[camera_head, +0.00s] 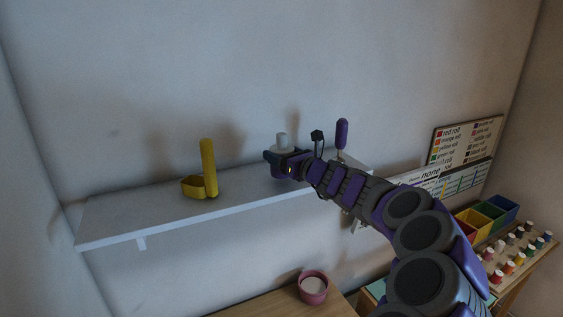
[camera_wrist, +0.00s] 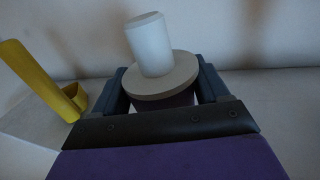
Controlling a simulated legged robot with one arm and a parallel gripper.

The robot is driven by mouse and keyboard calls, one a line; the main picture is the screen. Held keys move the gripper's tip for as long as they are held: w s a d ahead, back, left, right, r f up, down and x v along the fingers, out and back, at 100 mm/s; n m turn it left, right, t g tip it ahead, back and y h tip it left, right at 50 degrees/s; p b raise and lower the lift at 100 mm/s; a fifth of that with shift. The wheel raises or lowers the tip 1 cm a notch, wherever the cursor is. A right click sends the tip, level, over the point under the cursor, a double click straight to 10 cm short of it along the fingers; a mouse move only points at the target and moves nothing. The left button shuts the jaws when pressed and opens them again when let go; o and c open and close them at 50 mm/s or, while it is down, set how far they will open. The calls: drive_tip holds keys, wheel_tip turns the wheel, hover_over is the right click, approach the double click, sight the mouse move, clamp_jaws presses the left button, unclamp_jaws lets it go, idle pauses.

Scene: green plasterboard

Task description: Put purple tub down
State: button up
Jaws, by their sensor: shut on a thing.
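My gripper (camera_head: 284,155) is over the white wall shelf (camera_head: 150,222). It is shut on the purple tub (camera_wrist: 166,102), whose sides show between the two fingers in the wrist view. A pale beige disc (camera_wrist: 186,79) covers the tub's top, and a white cylinder (camera_wrist: 148,45) stands on it. The white cylinder also shows above my gripper in the head view (camera_head: 282,140). The fingers and wrist hide most of the tub and its underside. I cannot tell whether the tub touches the shelf.
A yellow upright piece with a low holder (camera_head: 208,170) stands on the shelf to the left. A purple-handled thing (camera_head: 341,134) stands near the right end. Below are a pink pot (camera_head: 313,286), coloured bins (camera_head: 487,216) and a rack of spools (camera_head: 509,267). Shelf room lies left of my gripper.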

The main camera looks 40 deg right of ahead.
drive_tip(key=shift+d+f, duration=0.2)
drive_tip(key=shift+f, duration=1)
drive_tip(key=shift+d+f, duration=0.1)
drive_tip(key=shift+d, duration=0.15)
drive_tip(key=o, duration=0.7)
drive_tip(key=shift+a, duration=0.1)
drive_tip(key=o, duration=0.4)
drive_tip(key=shift+a, duration=0.2)
drive_tip(key=shift+o, duration=0.2)
drive_tip(key=shift+d, duration=0.1)
drive_tip(key=shift+s+d, duration=0.1)
drive_tip(key=shift+s, duration=0.15)
drive_tip(key=s+b, duration=0.1)
drive_tip(key=s, duration=1)
drive_tip(key=shift+s, duration=0.25)
